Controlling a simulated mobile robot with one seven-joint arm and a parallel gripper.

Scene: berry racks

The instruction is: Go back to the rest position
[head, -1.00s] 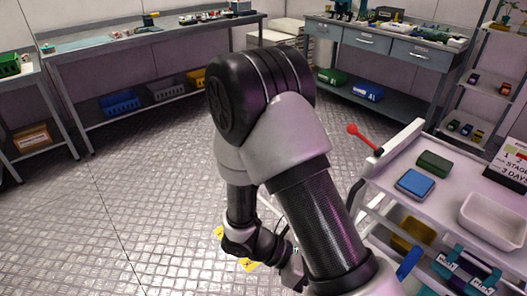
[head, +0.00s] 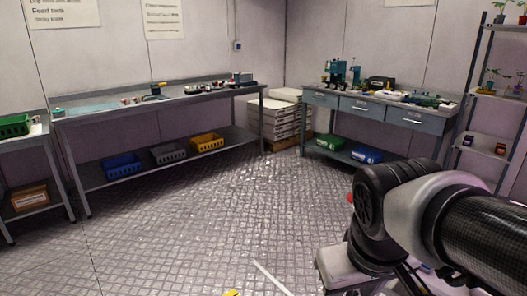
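My arm is folded low at the right of the head view, with its dark elbow in front of the white trolley area. My gripper is not visible; it is out of frame or hidden behind the arm links. The red ball-ended lever (head: 350,198) shows only as a small bit of red beside my elbow.
A long grey workbench (head: 160,106) with blue, grey and yellow baskets (head: 207,143) below stands at the back left. A drawer bench (head: 385,112) and a plant shelf (head: 490,93) stand at the right. Stacked boxes (head: 275,122) fill the corner. The middle floor (head: 190,215) is clear.

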